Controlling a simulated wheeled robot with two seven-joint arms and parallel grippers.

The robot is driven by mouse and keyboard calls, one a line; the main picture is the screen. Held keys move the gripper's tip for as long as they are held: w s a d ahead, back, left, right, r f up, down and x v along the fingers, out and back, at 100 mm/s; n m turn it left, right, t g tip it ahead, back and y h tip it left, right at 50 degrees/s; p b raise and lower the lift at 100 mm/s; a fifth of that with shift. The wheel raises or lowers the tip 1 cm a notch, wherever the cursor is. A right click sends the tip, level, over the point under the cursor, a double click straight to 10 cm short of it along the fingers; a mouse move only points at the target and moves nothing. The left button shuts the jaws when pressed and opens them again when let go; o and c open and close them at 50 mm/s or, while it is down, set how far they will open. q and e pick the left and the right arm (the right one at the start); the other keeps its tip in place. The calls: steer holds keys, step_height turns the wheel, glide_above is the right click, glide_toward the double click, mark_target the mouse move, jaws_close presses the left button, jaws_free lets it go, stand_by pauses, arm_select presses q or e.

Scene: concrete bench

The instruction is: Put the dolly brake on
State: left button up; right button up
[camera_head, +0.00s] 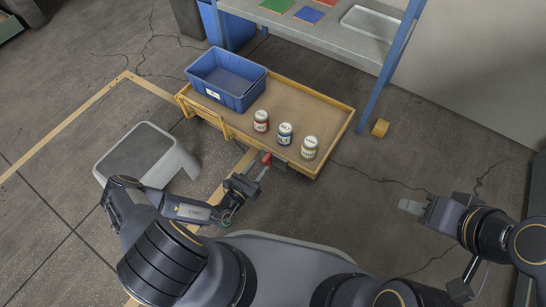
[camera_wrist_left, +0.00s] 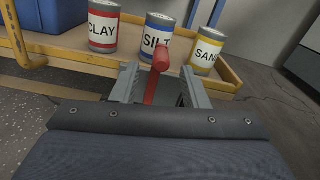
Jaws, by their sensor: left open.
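The dolly (camera_head: 330,120) is a low brown platform with a yellow rim. Its red brake lever (camera_head: 266,157) sticks out at the near edge. In the left wrist view the red brake lever (camera_wrist_left: 161,56) stands upright with a thick knob at its top. My left gripper (camera_head: 263,170) is open right at the lever. In the wrist view the lever appears between the two fingers (camera_wrist_left: 160,85), and I cannot tell whether they touch it. My right gripper (camera_head: 411,206) is far to the right, away from the dolly; its finger gap is not clear.
On the dolly stand a blue bin (camera_head: 228,98) and three cans, clay (camera_head: 261,121), silt (camera_head: 285,134) and sand (camera_head: 309,148). A grey step stool (camera_head: 150,150) is left of the dolly. A shelf with blue posts (camera_head: 388,70) stands behind.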

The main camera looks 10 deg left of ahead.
mark_target(270, 154)
arm_select(q)
steer(key=b+x, duration=0.2)
steer(key=x, duration=0.5)
steer(key=shift+s+f+b, duration=0.1)
steer(key=shift+b, duration=0.2)
steer(key=shift+w+d, duration=0.15)
steer(key=shift+w, duration=0.2)
jaws_close()
